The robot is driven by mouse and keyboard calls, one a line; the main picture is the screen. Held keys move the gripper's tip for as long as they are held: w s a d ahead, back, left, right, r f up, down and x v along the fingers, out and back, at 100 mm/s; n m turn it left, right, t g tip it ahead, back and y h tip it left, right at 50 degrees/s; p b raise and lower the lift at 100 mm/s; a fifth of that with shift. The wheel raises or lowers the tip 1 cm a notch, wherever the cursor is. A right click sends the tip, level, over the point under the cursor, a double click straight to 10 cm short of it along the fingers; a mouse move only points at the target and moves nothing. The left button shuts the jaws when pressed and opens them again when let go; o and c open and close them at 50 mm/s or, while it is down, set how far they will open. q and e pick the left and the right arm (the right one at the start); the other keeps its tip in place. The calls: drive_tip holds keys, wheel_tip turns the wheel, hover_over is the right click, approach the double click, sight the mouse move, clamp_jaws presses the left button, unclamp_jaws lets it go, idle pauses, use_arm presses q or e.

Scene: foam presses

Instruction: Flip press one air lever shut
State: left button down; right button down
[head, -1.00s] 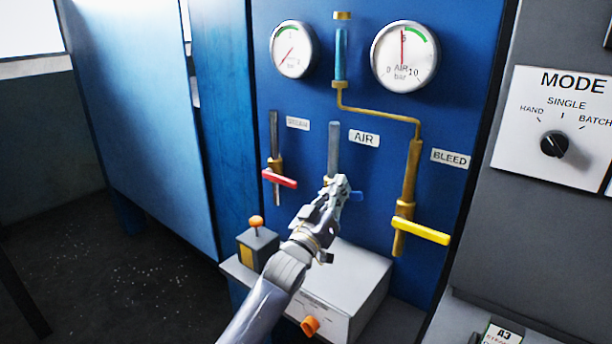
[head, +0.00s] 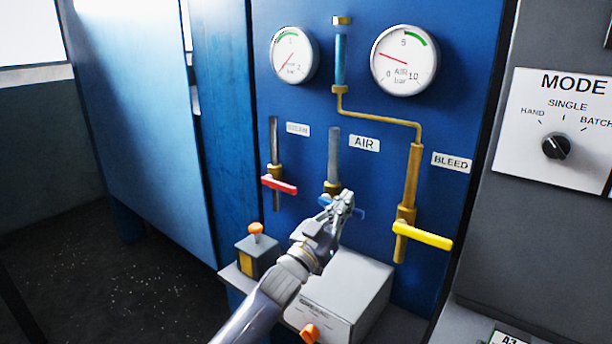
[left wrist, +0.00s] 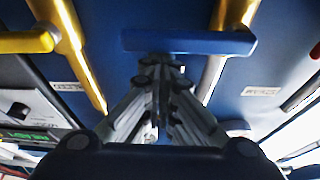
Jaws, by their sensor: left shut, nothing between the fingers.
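The blue AIR lever (head: 358,213) sits on the middle vertical pipe (head: 333,155), under the AIR label (head: 364,144). It lies crosswise to the pipe, partly hidden by my left gripper (head: 345,198). In the left wrist view the blue lever (left wrist: 190,42) spans sideways just beyond the fingertips of my left gripper (left wrist: 160,65). The fingers are shut with nothing between them, at or very near the lever; I cannot tell if they touch. The AIR gauge (head: 404,61) needle points left, to the low part of its scale. My right gripper is not in view.
A red lever (head: 279,185) is left of the AIR pipe and a yellow BLEED lever (head: 422,236) right of it. A grey box (head: 350,290) with an orange knob (head: 310,333) juts out below. An orange-topped control (head: 257,250) stands left. The MODE panel (head: 552,130) is right.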

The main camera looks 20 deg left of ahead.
use_arm(q)
drive_tip(key=shift+f, duration=0.1)
wheel_tip(320, 180, up, 5)
drive_tip(key=p, duration=0.4)
drive_tip(key=b+v, duration=0.3)
drive_tip(key=v, duration=0.7)
drive_tip(key=shift+f+b, duration=0.3)
drive_tip(key=shift+f, duration=0.1)
drive_tip(key=shift+d+f, duration=0.1)
